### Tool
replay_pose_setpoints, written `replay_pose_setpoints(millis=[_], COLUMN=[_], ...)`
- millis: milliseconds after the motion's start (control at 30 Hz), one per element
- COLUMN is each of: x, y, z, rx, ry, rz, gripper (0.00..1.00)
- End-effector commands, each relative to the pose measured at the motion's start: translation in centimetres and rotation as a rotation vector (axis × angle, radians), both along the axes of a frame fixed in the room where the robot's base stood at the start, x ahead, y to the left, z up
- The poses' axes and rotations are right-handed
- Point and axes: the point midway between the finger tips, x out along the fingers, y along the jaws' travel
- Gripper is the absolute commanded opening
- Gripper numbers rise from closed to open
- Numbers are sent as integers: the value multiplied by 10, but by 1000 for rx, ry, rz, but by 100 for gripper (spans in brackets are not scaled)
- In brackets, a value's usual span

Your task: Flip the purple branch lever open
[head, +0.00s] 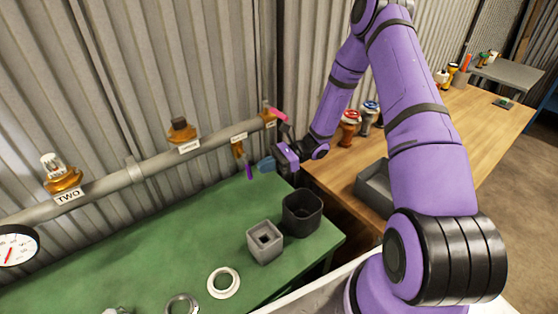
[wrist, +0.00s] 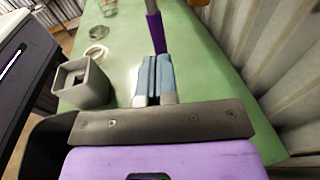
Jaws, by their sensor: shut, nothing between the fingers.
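The purple branch lever (head: 249,171) hangs down, slightly tilted, from a brass valve (head: 237,149) under the grey pipe in the head view. It also shows in the wrist view (wrist: 156,34), just beyond my fingertips. My gripper (head: 261,165) is right beside the lever, to its right in the head view. Its two blue fingers (wrist: 155,62) are shut together with nothing between them. The fingertips look very close to the lever's end; I cannot tell whether they touch it.
A pink lever (head: 278,115) sits on another valve further right along the pipe (head: 150,163). On the green bench (head: 130,255) stand a dark bin (head: 302,213), a grey square box (head: 264,242) and a white ring (head: 223,282). The corrugated wall is close behind the pipe.

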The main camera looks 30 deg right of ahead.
Motion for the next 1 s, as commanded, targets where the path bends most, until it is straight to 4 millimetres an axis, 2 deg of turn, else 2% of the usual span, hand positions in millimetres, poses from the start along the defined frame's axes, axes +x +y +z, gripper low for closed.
replay_pose_setpoints(millis=[200,667,1000], x=[0,0,-2], y=[18,21,38], z=[-2,-3,-6], rx=[0,6,125], ry=[1,2,26], rz=[1,0,1], gripper=[0,0,0])
